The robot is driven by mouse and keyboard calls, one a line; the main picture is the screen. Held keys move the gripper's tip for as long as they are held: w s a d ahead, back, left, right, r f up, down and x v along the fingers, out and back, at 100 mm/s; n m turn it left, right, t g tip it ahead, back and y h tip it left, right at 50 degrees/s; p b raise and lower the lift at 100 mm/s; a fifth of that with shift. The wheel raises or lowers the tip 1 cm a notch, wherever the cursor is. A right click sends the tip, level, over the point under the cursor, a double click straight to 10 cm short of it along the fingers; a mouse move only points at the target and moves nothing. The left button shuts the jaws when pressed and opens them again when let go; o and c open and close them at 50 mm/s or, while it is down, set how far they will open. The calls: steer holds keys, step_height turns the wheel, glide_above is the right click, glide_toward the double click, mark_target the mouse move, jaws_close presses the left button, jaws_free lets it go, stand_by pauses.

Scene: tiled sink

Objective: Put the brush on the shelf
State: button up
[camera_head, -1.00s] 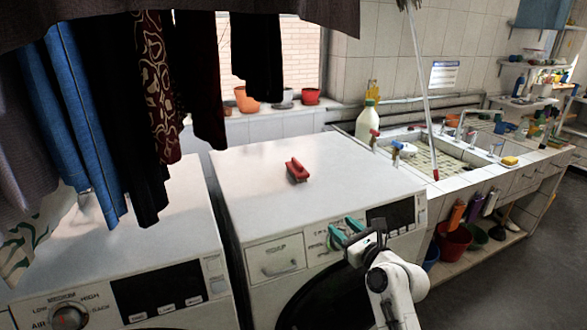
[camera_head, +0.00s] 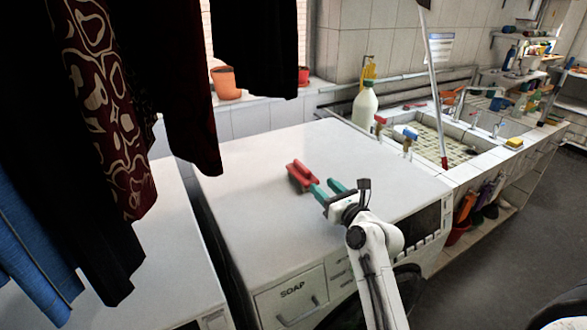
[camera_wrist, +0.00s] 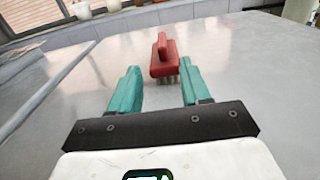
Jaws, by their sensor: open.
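The red brush (camera_head: 299,175) lies on the white top of the right-hand washing machine (camera_head: 250,200). In the wrist view the brush (camera_wrist: 164,60) has a raised red handle and pale bristles at its near side. My gripper (camera_head: 326,186) has two green fingers and is open and empty. In the wrist view the fingers (camera_wrist: 157,80) point toward the brush, which is just beyond their tips and nearer the right finger. Shelves (camera_head: 515,72) show at the far right back; which one the task means I cannot tell.
A white bottle (camera_head: 365,104) stands at the machine's far right corner. A tiled sink (camera_head: 440,140) with a leaning pole (camera_head: 433,90) is to the right. Hanging clothes (camera_head: 100,110) fill the left. The machine top around the brush is clear.

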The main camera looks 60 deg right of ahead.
mark_target(305, 167)
steer(key=x, duration=0.6)
steer(key=shift+d+p, duration=0.1)
steer(key=shift+p, duration=0.2)
steer(key=shift+p+x, duration=0.3)
steer(key=shift+x, duration=2.3)
steer(key=shift+d, duration=0.15)
steer(key=shift+c, duration=0.3)
jaws_close()
